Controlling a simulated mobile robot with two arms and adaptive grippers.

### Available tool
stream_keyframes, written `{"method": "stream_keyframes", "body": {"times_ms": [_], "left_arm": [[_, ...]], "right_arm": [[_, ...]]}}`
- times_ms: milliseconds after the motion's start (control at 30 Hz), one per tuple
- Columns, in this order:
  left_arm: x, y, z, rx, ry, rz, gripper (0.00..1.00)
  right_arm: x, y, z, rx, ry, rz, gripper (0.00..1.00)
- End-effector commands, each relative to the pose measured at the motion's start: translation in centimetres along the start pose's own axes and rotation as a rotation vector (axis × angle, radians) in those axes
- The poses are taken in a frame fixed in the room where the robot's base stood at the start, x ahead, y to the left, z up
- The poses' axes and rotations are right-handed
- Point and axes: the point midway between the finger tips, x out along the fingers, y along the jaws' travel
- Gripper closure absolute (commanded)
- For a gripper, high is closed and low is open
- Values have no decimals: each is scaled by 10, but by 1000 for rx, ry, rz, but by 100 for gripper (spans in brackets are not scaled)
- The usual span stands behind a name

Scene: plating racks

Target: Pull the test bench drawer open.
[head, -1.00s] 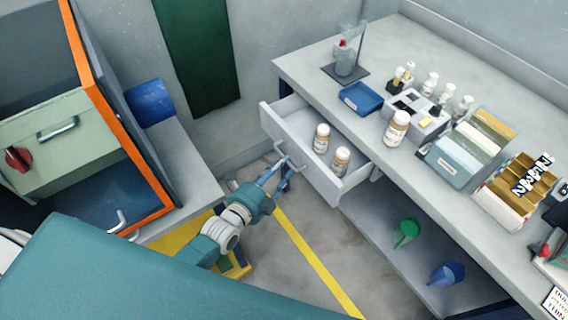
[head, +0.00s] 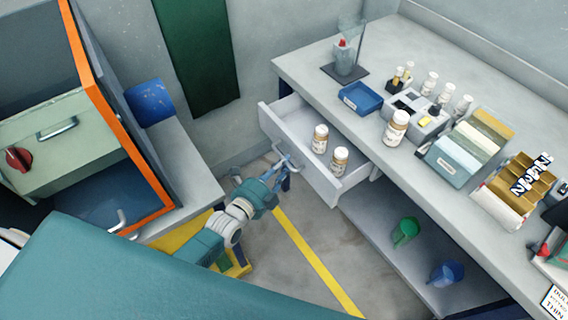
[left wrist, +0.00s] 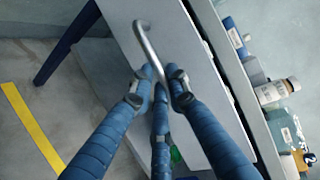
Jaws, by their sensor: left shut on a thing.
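The test bench drawer (head: 303,167) is pulled part way out from under the bench top. Two white-capped bottles, one (head: 320,139) behind the other (head: 339,161), stand inside it. Its metal bar handle (head: 289,157) is on the front face. My left gripper (head: 283,165) is shut on this handle, its blue fingers close against the drawer front. In the left wrist view the fingers (left wrist: 159,85) close around the lower part of the handle (left wrist: 146,42), and the pale drawer front (left wrist: 185,45) fills the middle. My right gripper is not in view.
The bench top (head: 310,72) carries a blue tray (head: 361,97), bottles and file boxes. A lower shelf (head: 375,232) holds a green funnel (head: 405,232) and a blue funnel (head: 446,272). An orange-edged cabinet (head: 125,120) stands left. Floor with a yellow line (head: 315,258) lies between.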

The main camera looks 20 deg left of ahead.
Motion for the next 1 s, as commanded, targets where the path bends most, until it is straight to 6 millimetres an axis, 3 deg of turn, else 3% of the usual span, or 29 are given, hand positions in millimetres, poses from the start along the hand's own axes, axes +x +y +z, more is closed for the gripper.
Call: {"method": "stream_keyframes", "body": {"times_ms": [300, 667, 700, 800, 1000], "left_arm": [[-60, 14, 25, 4, -1, 8, 100], [-66, 16, 27, 2, 1, 4, 100], [-66, 16, 27, 2, 1, 4, 83], [-66, 16, 27, 2, 1, 4, 65], [-66, 16, 27, 1, 1, 3, 65]], "right_arm": [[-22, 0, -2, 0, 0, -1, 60], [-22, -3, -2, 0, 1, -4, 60], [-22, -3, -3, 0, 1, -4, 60], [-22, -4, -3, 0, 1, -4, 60], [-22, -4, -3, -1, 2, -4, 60]]}}
